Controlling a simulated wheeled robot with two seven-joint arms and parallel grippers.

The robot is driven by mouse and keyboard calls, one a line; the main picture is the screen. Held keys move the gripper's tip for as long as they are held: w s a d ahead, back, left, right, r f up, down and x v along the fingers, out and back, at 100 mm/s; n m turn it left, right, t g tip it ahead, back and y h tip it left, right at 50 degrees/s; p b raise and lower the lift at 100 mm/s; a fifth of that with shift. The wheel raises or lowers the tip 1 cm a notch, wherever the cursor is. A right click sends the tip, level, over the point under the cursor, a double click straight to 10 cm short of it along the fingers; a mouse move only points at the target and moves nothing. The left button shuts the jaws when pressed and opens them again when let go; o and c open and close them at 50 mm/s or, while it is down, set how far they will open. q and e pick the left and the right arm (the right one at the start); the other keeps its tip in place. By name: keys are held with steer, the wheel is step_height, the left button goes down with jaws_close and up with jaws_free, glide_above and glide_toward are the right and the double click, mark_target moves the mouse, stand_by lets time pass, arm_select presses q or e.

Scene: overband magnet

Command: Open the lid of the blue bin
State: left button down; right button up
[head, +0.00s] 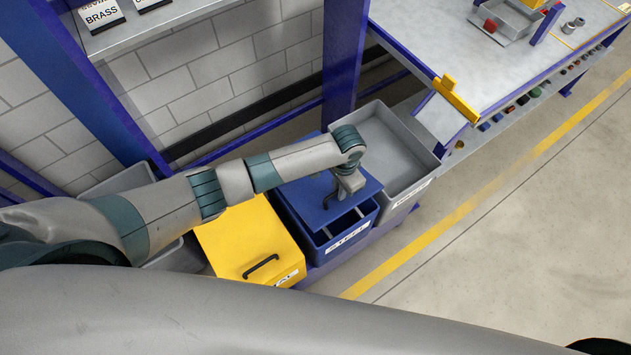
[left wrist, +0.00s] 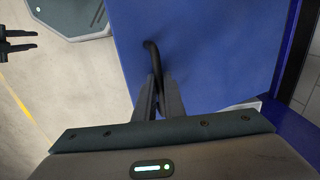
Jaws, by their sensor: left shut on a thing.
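The blue bin (head: 345,239) stands in the row of bins, with a white label on its front. Its blue lid (head: 305,199) is partly open, its front edge lifted off the rim. The inside shows through the gap at the front. My left gripper (head: 345,192) is over the lid. In the left wrist view, its fingers (left wrist: 158,95) are shut on the black lid handle (left wrist: 152,55), with the blue lid surface (left wrist: 225,50) behind. My right gripper (left wrist: 20,40) shows at the left edge of that view, fingers apart and empty.
A yellow lidded bin (head: 245,240) with a black handle stands left of the blue one. An open grey bin (head: 388,146) stands right of it. A blue post (head: 343,60) rises behind. The floor (head: 520,240) at the right is clear.

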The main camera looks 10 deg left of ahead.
arm_select(q)
steer(key=shift+w+a+r+p, duration=0.25)
steer(key=shift+a+r+p, duration=0.1)
steer(key=shift+r, duration=0.2)
steer(key=shift+w+a+r+p, duration=0.25)
steer(key=shift+r+p, duration=0.1)
steer(key=shift+r, duration=0.2)
step_height(320, 180, up, 5)
steer(key=w+a, duration=0.2)
steer(key=shift+w+a+r, duration=0.2)
steer(key=shift+w+a, duration=0.15)
steer(key=shift+a, duration=0.05)
stand_by(0.3)
stand_by(0.3)
steer(key=w+a+r, duration=0.3)
steer(key=r, duration=0.1)
steer(key=shift+w+a+r, duration=0.15)
steer(key=shift+w+r, duration=0.05)
steer(key=shift+r, duration=0.05)
stand_by(0.7)
steer(key=shift+w+r, duration=0.1)
stand_by(0.3)
